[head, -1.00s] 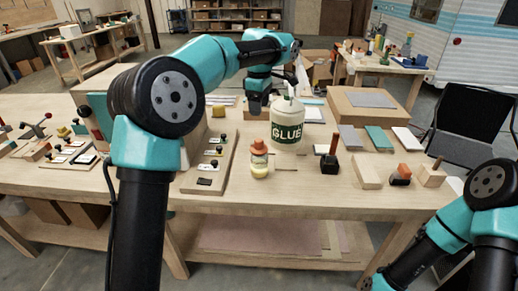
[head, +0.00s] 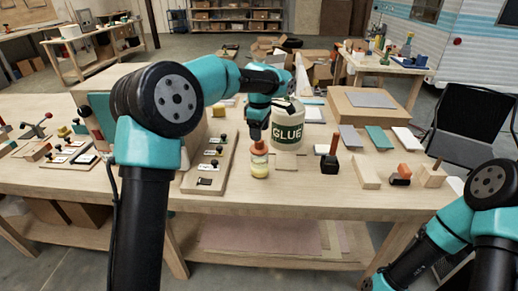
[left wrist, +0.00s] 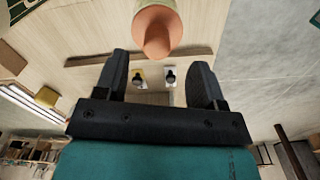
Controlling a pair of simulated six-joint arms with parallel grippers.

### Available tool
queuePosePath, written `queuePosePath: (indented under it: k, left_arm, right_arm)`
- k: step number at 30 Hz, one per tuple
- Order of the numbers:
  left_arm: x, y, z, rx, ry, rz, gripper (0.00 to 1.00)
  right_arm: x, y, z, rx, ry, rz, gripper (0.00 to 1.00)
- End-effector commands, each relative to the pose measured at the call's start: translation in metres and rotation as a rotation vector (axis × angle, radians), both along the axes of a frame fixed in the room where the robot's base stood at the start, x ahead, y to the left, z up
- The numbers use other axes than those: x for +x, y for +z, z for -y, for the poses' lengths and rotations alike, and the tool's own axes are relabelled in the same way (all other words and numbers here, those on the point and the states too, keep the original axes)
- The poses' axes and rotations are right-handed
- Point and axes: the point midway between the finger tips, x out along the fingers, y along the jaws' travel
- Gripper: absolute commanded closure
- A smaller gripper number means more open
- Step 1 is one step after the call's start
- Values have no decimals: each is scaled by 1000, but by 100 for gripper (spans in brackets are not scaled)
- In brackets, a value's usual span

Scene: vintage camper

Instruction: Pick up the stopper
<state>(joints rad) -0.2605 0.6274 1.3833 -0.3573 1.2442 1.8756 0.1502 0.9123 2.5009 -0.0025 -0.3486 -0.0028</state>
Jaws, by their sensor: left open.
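The orange-brown stopper (head: 259,149) sits in the top of a small bottle (head: 260,168) with yellow contents, near the front of the workbench. In the left wrist view the stopper (left wrist: 157,30) shows as a tapered knob just beyond my fingertips. My left gripper (head: 258,133) is directly above the stopper in the head view and hides part of its top. In the left wrist view my left gripper (left wrist: 161,68) is open and empty, with the stopper ahead of the gap and not between the fingers. My right gripper is out of view.
A large glue jug (head: 288,127) stands close behind and right of the bottle. A wooden board with black knobs (head: 209,163) lies to its left. A black-based, orange-handled tool (head: 330,156) and a wooden block (head: 366,171) stand to the right.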

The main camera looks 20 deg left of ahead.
Motion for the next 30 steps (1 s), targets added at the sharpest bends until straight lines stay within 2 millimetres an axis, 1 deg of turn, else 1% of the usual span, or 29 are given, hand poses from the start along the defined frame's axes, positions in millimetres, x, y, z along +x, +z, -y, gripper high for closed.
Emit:
queuePosePath:
  k: [7, 12, 15, 28, 30]
  left_arm:
    - [3, -28, -4, 1, 1, -3, 37]
    - [3, -47, -4, 0, -1, -2, 37]
    - [3, -51, -3, 0, -1, -1, 37]
    - [3, -50, -3, -1, -1, -1, 37]
    - [3, -50, -3, -1, -1, -1, 43]
  right_arm:
    - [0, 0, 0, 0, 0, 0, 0]
    - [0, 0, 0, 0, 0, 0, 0]
    - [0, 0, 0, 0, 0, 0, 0]
    - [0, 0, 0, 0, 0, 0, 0]
    - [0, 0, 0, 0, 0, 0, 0]
